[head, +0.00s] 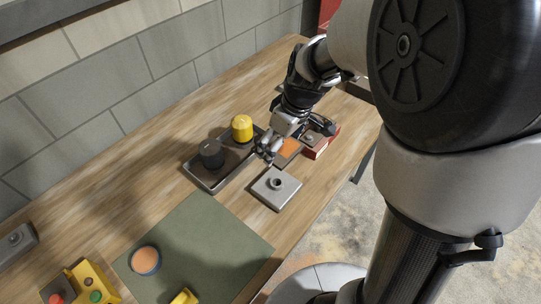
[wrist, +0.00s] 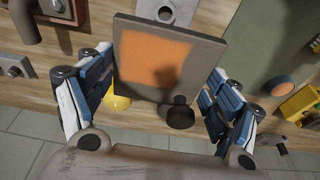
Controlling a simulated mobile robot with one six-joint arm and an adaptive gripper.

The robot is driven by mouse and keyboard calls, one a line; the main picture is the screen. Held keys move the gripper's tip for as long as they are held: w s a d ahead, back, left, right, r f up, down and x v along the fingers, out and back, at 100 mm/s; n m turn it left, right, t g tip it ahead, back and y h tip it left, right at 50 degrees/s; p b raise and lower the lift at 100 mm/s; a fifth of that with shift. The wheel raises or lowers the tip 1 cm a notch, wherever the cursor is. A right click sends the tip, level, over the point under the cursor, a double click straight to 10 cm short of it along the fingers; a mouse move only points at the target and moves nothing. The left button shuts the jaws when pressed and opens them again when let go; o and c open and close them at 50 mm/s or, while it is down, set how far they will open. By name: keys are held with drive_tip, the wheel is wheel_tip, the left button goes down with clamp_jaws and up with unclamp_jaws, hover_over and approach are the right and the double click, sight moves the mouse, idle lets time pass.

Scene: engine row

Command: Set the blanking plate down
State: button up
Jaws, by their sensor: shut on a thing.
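The blanking plate (wrist: 205,48) is a flat grey-brown square with an orange patch on its face. My gripper (wrist: 160,78) is shut on it, with one finger at each side edge in the wrist view. In the head view the orange face of the plate (head: 289,148) shows partly under my gripper (head: 293,141), between the tray and a red block. My fingers hide part of it there. I cannot tell how high the plate is above the bench.
A dark tray (head: 209,188) holds a black cylinder (head: 211,153) and a yellow cylinder (head: 242,128). A grey plate with a round boss (head: 276,187) lies nearby. The red block (head: 322,143) is close on the right. The green mat (head: 190,235) has mostly free room.

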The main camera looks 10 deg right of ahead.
sight(291, 154)
wheel_tip(291, 154, down, 16)
drive_tip(key=b, duration=0.4)
drive_tip(key=shift+w+r+b, duration=0.15)
drive_tip(key=shift+b, duration=0.15)
drive_tip(key=shift+f, duration=0.2)
drive_tip(key=o, duration=1.6)
drive_tip(key=shift+r, duration=0.15)
drive_tip(key=shift+r, duration=0.35)
drive_tip(key=p+v, duration=0.3)
drive_tip(key=v, duration=0.8)
drive_tip(key=shift+s+r+p, duration=0.2)
drive_tip(key=shift+p, duration=0.1)
drive_tip(key=s+r+m, duration=0.2)
drive_tip(key=s+r, duration=0.2)
drive_tip(key=s, duration=0.2)
drive_tip(key=s+a+r+m+t+h, duration=0.1)
drive_tip(key=s+r+m, duration=0.1)
drive_tip(key=s+r, duration=0.3)
drive_tip(key=s+r+m+t, duration=0.1)
drive_tip(key=s+r+m, duration=0.2)
drive_tip(key=s, duration=0.4)
drive_tip(key=shift+s+a+r+h, duration=0.2)
drive_tip(key=shift+r, duration=0.2)
drive_tip(key=shift+s+a+r+h, duration=0.15)
drive_tip(key=shift+s+r+h, duration=0.05)
drive_tip(key=shift+r, duration=0.25)
